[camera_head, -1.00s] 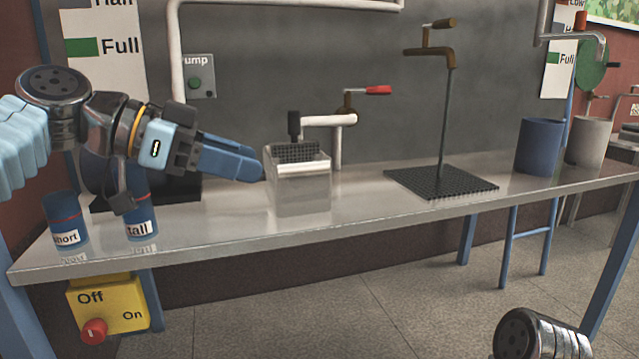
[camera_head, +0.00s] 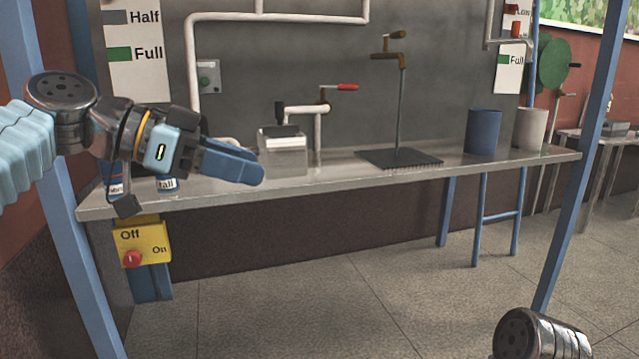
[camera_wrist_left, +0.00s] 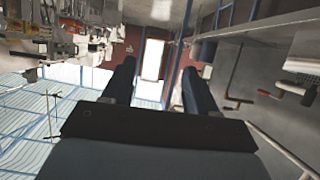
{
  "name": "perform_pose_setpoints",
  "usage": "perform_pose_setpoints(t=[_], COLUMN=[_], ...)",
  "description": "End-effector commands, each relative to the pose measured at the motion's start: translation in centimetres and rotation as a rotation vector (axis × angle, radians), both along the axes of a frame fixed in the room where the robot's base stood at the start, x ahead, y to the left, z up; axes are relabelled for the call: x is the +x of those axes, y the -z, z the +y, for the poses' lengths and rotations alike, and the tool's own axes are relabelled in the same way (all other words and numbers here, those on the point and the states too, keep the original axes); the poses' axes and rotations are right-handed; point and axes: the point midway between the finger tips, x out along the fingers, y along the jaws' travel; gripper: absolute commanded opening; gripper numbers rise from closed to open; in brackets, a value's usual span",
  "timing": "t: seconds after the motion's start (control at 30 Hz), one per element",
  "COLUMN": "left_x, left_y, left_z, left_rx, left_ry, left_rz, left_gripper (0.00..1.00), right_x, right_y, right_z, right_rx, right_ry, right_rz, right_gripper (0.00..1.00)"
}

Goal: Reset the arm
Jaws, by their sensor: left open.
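My left gripper (camera_head: 255,168) is in the head view, pointing right, in front of the metal bench. Its blue fingers hold nothing. In the left wrist view the two dark fingers (camera_wrist_left: 160,85) stand apart with nothing between them. My right gripper is not in view; only a part of my right arm (camera_head: 543,335) shows at the bottom right of the head view.
A yellow Off/On box (camera_head: 143,245) hangs below. Floor in front is clear.

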Motion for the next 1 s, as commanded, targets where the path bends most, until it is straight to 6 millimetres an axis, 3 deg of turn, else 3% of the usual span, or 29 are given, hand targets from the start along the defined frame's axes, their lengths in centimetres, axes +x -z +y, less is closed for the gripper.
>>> perform_pose_setpoints(t=[0.33, 0.57, 0.67, 0.77, 0.9, 1.0], left_x=[4.1, 8.0, 9.9, 11.8, 13.2, 12.6], left_y=[5.0, 11.7, 15.9, 22.0, 32.6, 40.4], left_z=[0.0, 0.0, 0.0, 0.1, 0.4, 0.6], left_rx=[0.001, 0.011, 0.022, 0.044, 0.092, 0.135], left_ry=[-0.092, -0.204, -0.27, -0.356, -0.502, -0.6], left_rz=[0.126, 0.271, 0.353, 0.46, 0.627, 0.733], left_gripper=[0.57, 0.57, 0.57, 0.57, 0.57, 0.57], right_x=[0.1, 0.1, 0.1, 0.1, 0.0, 0.1], right_y=[0.0, 0.0, 0.0, 0.0, 0.0, 0.0], right_z=[0.0, 0.0, 0.0, 0.0, 0.0, 0.0], right_rx=[0.0, 0.0, 0.0, 0.0, 0.0, 0.0], right_ry=[-0.001, -0.001, -0.001, -0.001, -0.001, -0.001], right_rz=[-0.001, -0.001, -0.001, -0.001, -0.001, -0.001], right_gripper=[0.57, 0.57, 0.57, 0.57, 0.57, 0.57])
